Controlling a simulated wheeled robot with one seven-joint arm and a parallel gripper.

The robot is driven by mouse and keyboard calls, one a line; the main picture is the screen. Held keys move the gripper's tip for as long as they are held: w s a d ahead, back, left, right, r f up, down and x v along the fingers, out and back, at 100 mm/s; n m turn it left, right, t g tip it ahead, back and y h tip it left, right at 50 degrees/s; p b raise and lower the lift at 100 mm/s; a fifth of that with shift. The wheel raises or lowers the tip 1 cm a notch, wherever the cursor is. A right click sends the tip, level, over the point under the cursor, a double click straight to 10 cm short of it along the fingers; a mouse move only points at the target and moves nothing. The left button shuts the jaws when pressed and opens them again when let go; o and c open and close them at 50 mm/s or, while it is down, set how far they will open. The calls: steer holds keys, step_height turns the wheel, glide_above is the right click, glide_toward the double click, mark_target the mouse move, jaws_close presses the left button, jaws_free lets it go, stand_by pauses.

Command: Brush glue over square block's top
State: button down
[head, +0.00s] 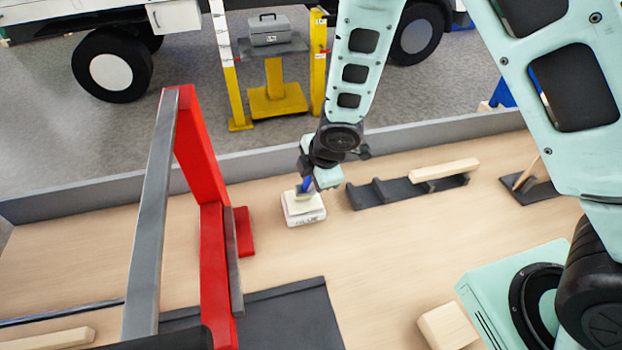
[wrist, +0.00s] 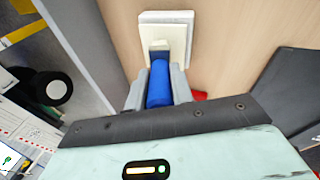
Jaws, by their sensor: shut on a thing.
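My gripper (head: 312,184) is shut on a blue-handled brush (head: 306,184), with its fingers on both sides of the handle in the wrist view (wrist: 159,85). The brush points down at a white, square tub (head: 306,217) with lettering on its front and a pale cream inside. The tub also shows in the wrist view (wrist: 184,18). The brush's pale tip is over or in the tub; I cannot tell whether it touches the contents. A pale wooden block (head: 447,327), which looks square, sits on the table at the lower right, apart from the gripper.
A red and grey frame (head: 214,262) stands left of the tub. A dark slotted rack (head: 400,191) with a wooden bar (head: 444,170) lies to the right. A dark pad with a stick (head: 530,190) is farther right. A grey wall (head: 240,163) edges the table's back.

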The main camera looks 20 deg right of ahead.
steer(key=shift+r+p, duration=2.35)
steer(key=shift+r, duration=0.8)
steer(key=shift+f, duration=0.1)
